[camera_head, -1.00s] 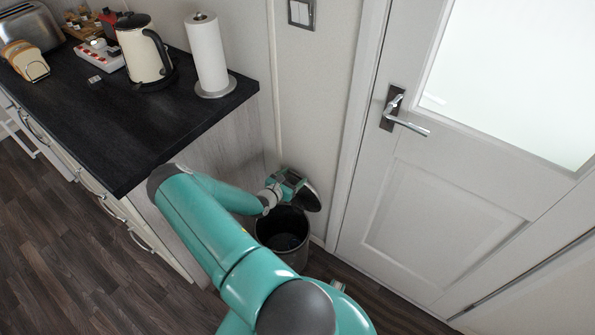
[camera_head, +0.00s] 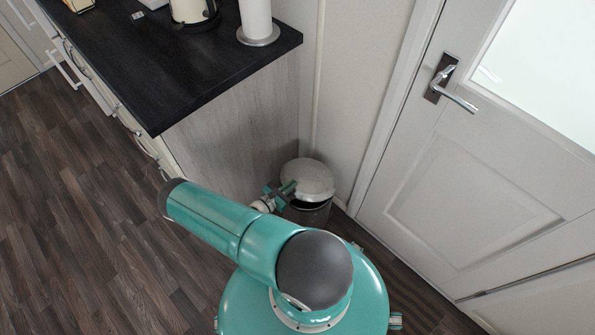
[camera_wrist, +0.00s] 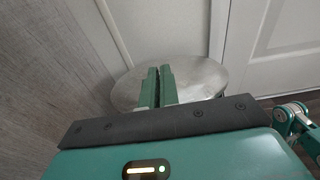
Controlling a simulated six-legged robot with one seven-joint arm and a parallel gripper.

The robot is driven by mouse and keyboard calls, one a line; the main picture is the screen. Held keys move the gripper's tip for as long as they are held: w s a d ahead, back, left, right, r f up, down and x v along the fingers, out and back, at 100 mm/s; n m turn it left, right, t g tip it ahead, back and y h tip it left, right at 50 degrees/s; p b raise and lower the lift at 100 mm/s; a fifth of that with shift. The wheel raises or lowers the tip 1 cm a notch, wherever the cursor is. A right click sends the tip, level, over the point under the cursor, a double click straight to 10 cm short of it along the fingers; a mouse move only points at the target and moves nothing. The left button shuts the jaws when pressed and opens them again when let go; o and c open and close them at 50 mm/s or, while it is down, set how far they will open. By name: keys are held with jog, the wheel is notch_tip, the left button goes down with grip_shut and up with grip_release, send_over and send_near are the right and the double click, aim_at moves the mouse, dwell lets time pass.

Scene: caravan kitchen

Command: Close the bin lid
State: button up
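The silver round bin lid (camera_head: 308,177) is lowered over the bin (camera_head: 310,217) in the corner. A dark gap shows between the lid and the bin's front rim, so the lid is tilted and not flush. My gripper (camera_head: 284,191) is at the lid's left front edge. In the wrist view the lid (camera_wrist: 204,74) lies behind and below my gripper's green fingers (camera_wrist: 160,72). The fingers are together with nothing seen between them. Their tips overlap the lid in view; I cannot tell whether they touch it.
The cabinet side (camera_head: 235,130) stands close to the left of the bin, under the black counter (camera_head: 160,60). The wall is behind it. The white door (camera_head: 460,190) is to the right. The dark wood floor (camera_head: 90,220) is clear at left.

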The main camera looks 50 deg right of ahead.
jog(key=o, duration=1.8)
jog(key=shift+d+r, duration=0.2)
jog(key=shift+r, duration=0.1)
jog(key=shift+c, duration=0.2)
jog(key=shift+w+a, duration=0.1)
jog(key=shift+a, duration=0.05)
jog(key=w+a+r, duration=0.1)
jog(key=w+a, duration=0.1)
jog(key=a, duration=1.1)
jog(key=shift+a+r, duration=0.15)
jog(key=shift+r, duration=0.15)
